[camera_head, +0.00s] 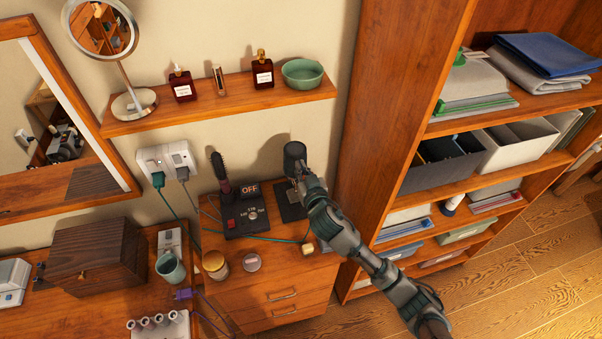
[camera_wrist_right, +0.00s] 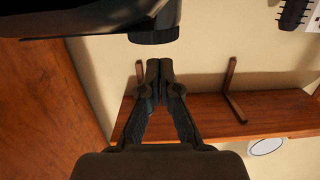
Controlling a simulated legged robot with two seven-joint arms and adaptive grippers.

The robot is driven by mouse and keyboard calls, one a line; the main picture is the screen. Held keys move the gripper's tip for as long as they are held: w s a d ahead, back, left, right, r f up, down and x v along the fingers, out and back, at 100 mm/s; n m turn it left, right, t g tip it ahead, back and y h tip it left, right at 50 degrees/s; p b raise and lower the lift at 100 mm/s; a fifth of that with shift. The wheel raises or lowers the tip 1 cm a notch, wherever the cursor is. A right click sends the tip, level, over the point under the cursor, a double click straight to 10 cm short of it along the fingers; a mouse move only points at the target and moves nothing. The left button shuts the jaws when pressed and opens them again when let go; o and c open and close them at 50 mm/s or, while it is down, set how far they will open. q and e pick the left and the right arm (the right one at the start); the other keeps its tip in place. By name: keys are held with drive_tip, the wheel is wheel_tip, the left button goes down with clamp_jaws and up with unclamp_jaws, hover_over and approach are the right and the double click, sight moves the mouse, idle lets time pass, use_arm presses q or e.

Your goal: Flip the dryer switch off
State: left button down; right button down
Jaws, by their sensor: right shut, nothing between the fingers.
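The dryer (camera_head: 295,155) looks like a grey-green barrel standing over a dark base plate (camera_head: 287,205) on the drawer cabinet; my right arm partly covers it. In the right wrist view, a dark rounded body, apparently the dryer (camera_wrist_right: 150,30), fills the top edge. My right gripper (camera_head: 299,172) is close beside the dryer, and its fingers (camera_wrist_right: 155,72) are shut and empty. I cannot tell whether they touch the dryer. The dryer's switch cannot be made out. Left of it stands a dark panel (camera_head: 243,222) with a knob, a red button and a sign reading OFF. My left gripper is out of view.
A wall shelf (camera_head: 215,108) with bottles and a green bowl (camera_head: 302,74) hangs behind. A brush (camera_head: 219,170) stands by the panel. Jars (camera_head: 215,265) sit in front. A tall wooden shelf unit (camera_head: 375,110) bounds the right side. Cords run to the wall outlet (camera_head: 165,160).

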drive_tip(key=f, duration=0.2)
drive_tip(key=d+f, duration=0.1)
drive_tip(key=shift+w+f, duration=0.2)
drive_tip(key=shift+w, duration=0.1)
drive_tip(key=shift+d+f, duration=0.3)
drive_tip(key=shift+d, duration=0.15)
drive_tip(key=shift+w+a, duration=0.1)
drive_tip(key=shift+a, duration=0.35)
drive_tip(key=shift+a+f, duration=0.1)
drive_tip(key=shift+a, duration=0.25)
drive_tip(key=shift+s+a, duration=0.1)
drive_tip(key=shift+s, duration=0.15)
drive_tip(key=shift+s+d, duration=0.2)
drive_tip(key=shift+d, duration=0.15)
drive_tip(key=v, duration=0.4)
drive_tip(key=shift+s+d, duration=0.25)
drive_tip(key=shift+d, duration=0.1)
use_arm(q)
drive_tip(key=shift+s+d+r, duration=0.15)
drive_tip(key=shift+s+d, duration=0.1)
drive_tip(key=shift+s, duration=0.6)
use_arm(e)
drive_tip(key=s+r, duration=0.1)
drive_tip(key=s, duration=0.5)
drive_tip(key=shift+s, duration=0.3)
drive_tip(key=shift+d, duration=0.2)
